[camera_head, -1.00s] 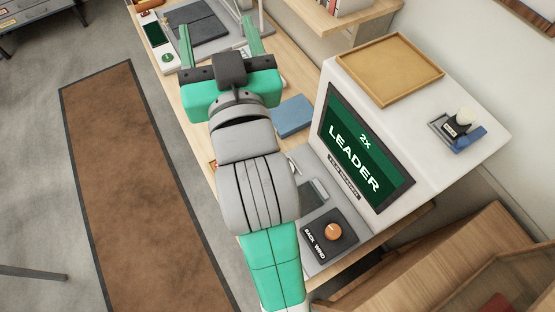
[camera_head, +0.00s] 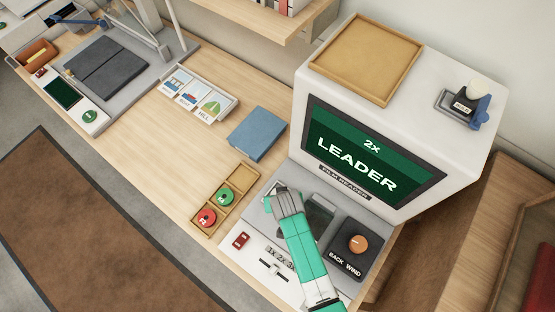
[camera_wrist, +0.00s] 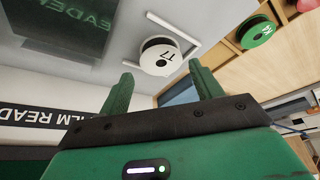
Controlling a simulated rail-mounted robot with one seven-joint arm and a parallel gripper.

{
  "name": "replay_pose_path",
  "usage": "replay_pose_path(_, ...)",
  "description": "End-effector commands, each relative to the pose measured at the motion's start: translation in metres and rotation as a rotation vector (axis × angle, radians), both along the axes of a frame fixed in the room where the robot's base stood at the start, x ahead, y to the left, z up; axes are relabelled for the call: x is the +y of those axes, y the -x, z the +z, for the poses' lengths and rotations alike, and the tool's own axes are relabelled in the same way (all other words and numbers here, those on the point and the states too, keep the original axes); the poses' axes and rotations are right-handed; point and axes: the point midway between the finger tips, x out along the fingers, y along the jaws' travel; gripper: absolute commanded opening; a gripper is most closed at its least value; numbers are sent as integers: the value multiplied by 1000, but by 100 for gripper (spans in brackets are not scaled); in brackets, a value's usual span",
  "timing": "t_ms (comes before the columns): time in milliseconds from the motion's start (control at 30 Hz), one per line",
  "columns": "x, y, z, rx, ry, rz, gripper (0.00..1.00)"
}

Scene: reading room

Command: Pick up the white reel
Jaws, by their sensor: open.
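The white reel (camera_wrist: 160,57) with dark lettering lies on the pale film reader deck in the wrist view, beside thin white corner lines. My gripper (camera_wrist: 161,74) is open, one green finger to each side of the reel's near edge in the picture. Nothing is between the fingers that I can see as held; whether they touch the reel I cannot tell. In the head view my arm covers part of the deck, and I cannot make out the reel or the fingers there.
The film reader (camera_head: 405,110) with its LEADER screen stands behind the deck. A wooden tray (camera_head: 243,173) holds a green reel (camera_head: 226,197) and a red reel (camera_head: 206,217); its far compartment is empty. A blue box (camera_head: 257,133) and picture cards (camera_head: 196,95) lie farther along the desk.

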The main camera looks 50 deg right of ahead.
Motion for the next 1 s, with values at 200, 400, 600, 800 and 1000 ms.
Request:
replay_pose_path(200,-5,-5,-12,-1,1,0,65)
replay_pose_path(400,-14,-16,-43,-1,1,1,65)
replay_pose_path(600,-16,-19,-49,-3,1,1,65)
replay_pose_path(800,-16,-19,-49,-2,1,2,47)
replay_pose_path(1000,-16,-19,-48,-3,1,1,35)
